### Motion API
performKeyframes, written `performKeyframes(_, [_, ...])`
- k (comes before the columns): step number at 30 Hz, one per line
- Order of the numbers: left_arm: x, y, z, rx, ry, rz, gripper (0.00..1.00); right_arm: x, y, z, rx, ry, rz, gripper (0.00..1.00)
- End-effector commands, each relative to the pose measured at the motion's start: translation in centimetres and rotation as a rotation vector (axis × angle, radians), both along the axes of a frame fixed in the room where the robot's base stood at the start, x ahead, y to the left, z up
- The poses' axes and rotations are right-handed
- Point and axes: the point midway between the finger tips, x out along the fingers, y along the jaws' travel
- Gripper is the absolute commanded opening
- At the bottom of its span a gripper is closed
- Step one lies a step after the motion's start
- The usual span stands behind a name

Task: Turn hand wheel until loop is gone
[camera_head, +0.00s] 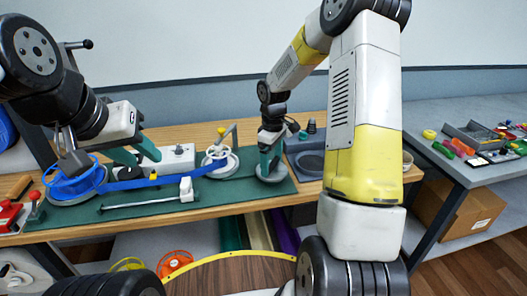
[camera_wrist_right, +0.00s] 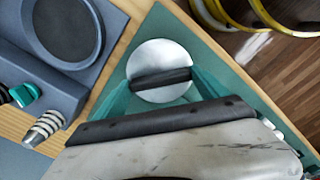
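The white hand wheel (camera_head: 219,153) stands on a grey round base on the green mat, with a yellow-topped lever behind it. A blue strap (camera_head: 165,181) runs from a blue coil (camera_head: 75,184) on the left to the hand wheel's base. A slack loop in it is hard to make out. My left gripper (camera_head: 136,158) is open and empty above the strap, left of the hand wheel. My right gripper (camera_head: 269,163) is down at a grey disc (camera_head: 273,176) on the mat's right end. In the right wrist view the disc's black bar (camera_wrist_right: 161,78) lies between its teal fingers; contact is unclear.
A clear rod with a white block (camera_head: 186,189) lies along the mat's front. A white box (camera_head: 178,158) stands behind the strap. A grey tray (camera_head: 308,160) is right of the mat. Red-handled items (camera_head: 10,213) lie at the far left. A side table (camera_head: 470,172) holds small parts.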

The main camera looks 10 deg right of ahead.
Motion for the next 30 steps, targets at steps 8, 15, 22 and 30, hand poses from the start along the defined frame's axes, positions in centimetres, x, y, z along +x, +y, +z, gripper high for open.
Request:
performKeyframes(8, [0.00, 0.00, 0.00, 0.000, 0.000, 0.000, 0.36, 0.02, -0.01, 0.05, -0.001, -0.001, -0.027, 0.43])
performKeyframes(15, [0.00, 0.00, 0.00, 0.000, 0.000, 0.000, 0.36, 0.02, 0.00, 0.06, -0.001, 0.000, -0.151, 0.43])
performKeyframes(22, [0.00, 0.00, 0.00, 0.000, 0.000, 0.000, 0.36, 0.01, -0.01, 0.05, -0.001, 0.000, -0.334, 0.43])
performKeyframes(30, [0.00, 0.00, 0.00, 0.000, 0.000, 0.000, 0.36, 0.01, 0.00, 0.06, -0.001, -0.001, -0.532, 0.43])
